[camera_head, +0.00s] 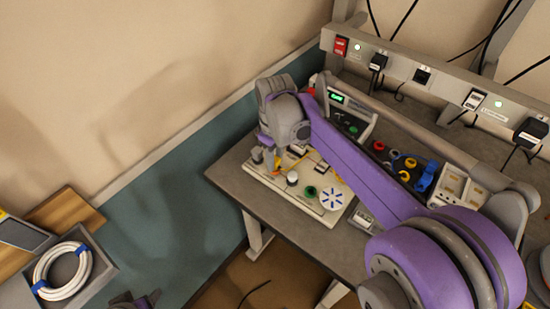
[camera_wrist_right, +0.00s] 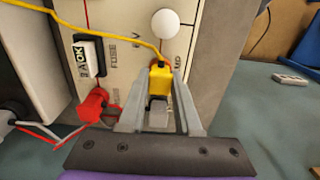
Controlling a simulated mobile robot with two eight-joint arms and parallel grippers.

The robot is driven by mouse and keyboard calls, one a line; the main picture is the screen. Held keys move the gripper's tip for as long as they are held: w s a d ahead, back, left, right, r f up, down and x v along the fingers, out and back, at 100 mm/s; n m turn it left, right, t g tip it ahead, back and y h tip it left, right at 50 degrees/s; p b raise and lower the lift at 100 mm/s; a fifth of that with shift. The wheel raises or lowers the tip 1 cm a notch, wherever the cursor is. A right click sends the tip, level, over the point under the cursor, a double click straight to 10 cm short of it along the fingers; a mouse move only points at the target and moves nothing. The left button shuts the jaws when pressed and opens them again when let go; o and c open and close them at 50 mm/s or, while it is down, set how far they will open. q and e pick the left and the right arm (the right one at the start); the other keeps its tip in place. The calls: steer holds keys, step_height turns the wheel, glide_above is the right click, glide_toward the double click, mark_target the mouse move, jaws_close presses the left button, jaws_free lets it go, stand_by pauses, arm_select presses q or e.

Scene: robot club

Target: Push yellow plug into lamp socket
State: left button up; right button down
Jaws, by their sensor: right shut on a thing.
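My right gripper (camera_wrist_right: 160,82) is shut on the yellow plug (camera_wrist_right: 160,84), with one finger on each side of it. A yellow cable runs from the plug up and left across the white panel (camera_wrist_right: 120,40). The plug is at the panel, by a partly covered label ending in "MP" and below a white round lamp (camera_wrist_right: 165,23). A bit of red shows at the plug's far end; the socket is mostly hidden, so the depth cannot be told. In the head view the right gripper (camera_head: 277,162) is over the panel's left part. A dark part of my left gripper (camera_head: 135,301) shows at the bottom edge.
A red plug (camera_wrist_right: 92,105) and a black-and-white fuse block (camera_wrist_right: 88,56) sit left of the yellow plug. A coiled white cable (camera_head: 62,270) lies far left.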

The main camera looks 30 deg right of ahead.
steer(key=shift+f, duration=0.3)
stand_by(0.6)
steer(key=c, duration=0.5)
jaws_free()
step_height(320, 180, up, 11)
steer(key=shift+f+p, duration=0.1)
steer(key=shift+p, duration=0.25)
